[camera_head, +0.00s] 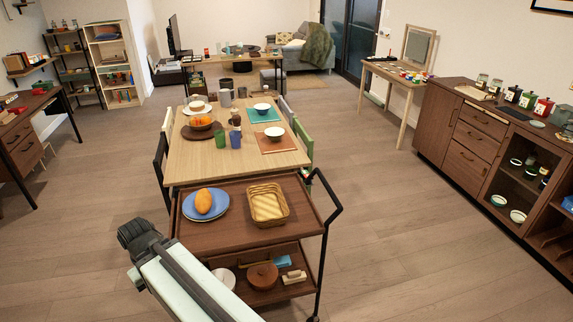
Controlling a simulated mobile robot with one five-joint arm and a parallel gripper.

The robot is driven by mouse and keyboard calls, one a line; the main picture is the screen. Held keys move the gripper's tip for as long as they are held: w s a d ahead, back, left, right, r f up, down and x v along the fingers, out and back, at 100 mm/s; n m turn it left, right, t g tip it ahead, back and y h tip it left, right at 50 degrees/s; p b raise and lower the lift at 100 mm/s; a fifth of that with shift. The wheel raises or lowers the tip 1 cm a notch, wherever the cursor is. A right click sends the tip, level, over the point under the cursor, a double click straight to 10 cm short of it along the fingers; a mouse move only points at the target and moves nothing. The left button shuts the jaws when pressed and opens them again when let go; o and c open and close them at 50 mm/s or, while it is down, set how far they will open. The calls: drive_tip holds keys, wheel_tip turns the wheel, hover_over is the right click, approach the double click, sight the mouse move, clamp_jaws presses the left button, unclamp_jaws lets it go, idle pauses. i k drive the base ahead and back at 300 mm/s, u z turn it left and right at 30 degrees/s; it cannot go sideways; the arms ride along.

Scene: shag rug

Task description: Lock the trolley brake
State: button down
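The trolley (234,232) stands in the lower middle, a dark wooden two-tier cart with a black metal frame and a black handle (328,196) on its right side. Its top tier holds a blue plate with an orange fruit and a wicker basket. My pale arm crosses the lower left, ending in a dark joint at the trolley's left side. I see no gripper fingers.
A laid dining table (184,160) stands right behind the trolley, with chairs at its sides. A dark sideboard (437,125) lines the right wall, and a dark desk (28,150) stands at left. The wooden floor (390,230) right of the trolley is clear.

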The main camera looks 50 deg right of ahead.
sight(306, 174)
drive_tip(key=i, duration=1.25)
drive_tip(key=z, duration=0.05)
